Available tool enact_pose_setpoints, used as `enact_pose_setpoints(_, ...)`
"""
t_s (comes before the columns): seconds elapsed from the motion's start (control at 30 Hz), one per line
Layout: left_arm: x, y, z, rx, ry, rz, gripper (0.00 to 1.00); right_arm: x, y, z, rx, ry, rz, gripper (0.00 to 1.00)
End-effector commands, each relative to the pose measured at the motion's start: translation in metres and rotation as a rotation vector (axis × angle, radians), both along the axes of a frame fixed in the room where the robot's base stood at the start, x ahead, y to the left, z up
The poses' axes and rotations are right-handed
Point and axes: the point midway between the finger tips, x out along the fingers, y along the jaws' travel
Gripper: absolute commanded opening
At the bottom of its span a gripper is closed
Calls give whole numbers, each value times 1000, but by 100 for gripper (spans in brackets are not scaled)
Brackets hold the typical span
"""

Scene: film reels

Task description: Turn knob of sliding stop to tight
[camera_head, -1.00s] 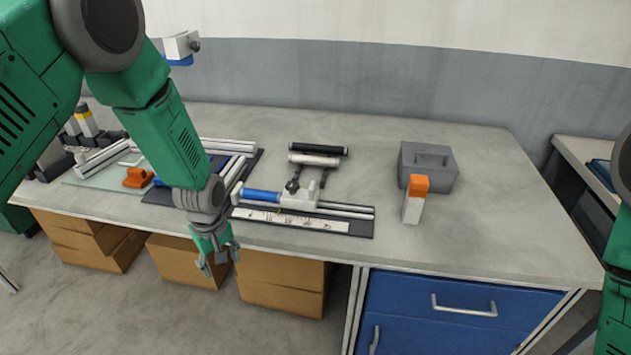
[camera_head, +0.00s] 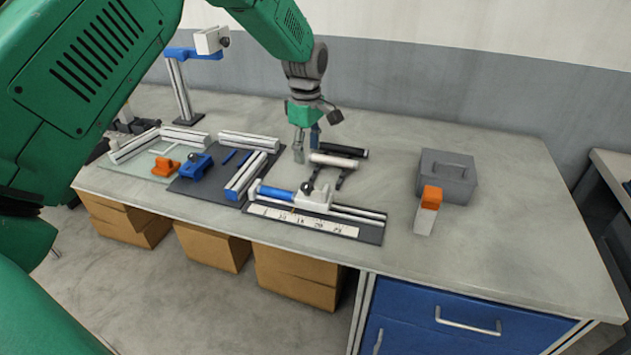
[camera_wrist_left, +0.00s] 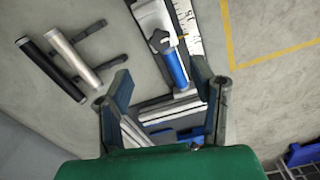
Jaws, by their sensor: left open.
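The sliding stop (camera_head: 312,201) is a light block on the rails of the ruler fixture (camera_head: 352,233), with a small dark knob (camera_head: 308,187) on top. A blue cylinder (camera_head: 276,193) lies along the rail to its left. My left gripper (camera_head: 306,150) is open and empty, above the table behind the fixture and left of the rollers. In the left wrist view the knob (camera_wrist_left: 160,41) shows ahead of the open fingers (camera_wrist_left: 163,95), apart from them. My right gripper is not in view.
A black roller (camera_head: 343,150) and a white roller (camera_head: 333,161) lie behind the fixture. A grey box (camera_head: 447,177) and an orange-topped block (camera_head: 428,211) stand to the right. Blue (camera_head: 196,167) and orange (camera_head: 165,167) parts lie left.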

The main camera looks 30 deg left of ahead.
Motion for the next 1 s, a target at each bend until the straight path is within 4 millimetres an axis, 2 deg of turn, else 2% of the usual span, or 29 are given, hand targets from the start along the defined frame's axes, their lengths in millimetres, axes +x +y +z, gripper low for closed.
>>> enact_pose_setpoints(0.1, 0, 0, -28, -1, 5, 0, 50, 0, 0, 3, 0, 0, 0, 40)
enact_pose_setpoints(0.3, 0, -2, -69, 2, 3, -1, 50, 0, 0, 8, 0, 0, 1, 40)
enact_pose_setpoints(0.5, 0, -5, -95, 4, 0, -3, 50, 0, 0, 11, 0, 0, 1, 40)
enact_pose_setpoints(0.7, 1, -2, -106, 3, -2, -2, 50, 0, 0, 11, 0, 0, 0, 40)
enact_pose_setpoints(0.93, 1, -2, -107, 2, -2, -2, 50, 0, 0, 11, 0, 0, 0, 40)
enact_pose_setpoints(0.97, 1, -1, -107, 2, -1, -2, 44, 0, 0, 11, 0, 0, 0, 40)
enact_pose_setpoints(1.0, 1, -2, -107, 2, -1, -2, 29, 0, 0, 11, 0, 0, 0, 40)
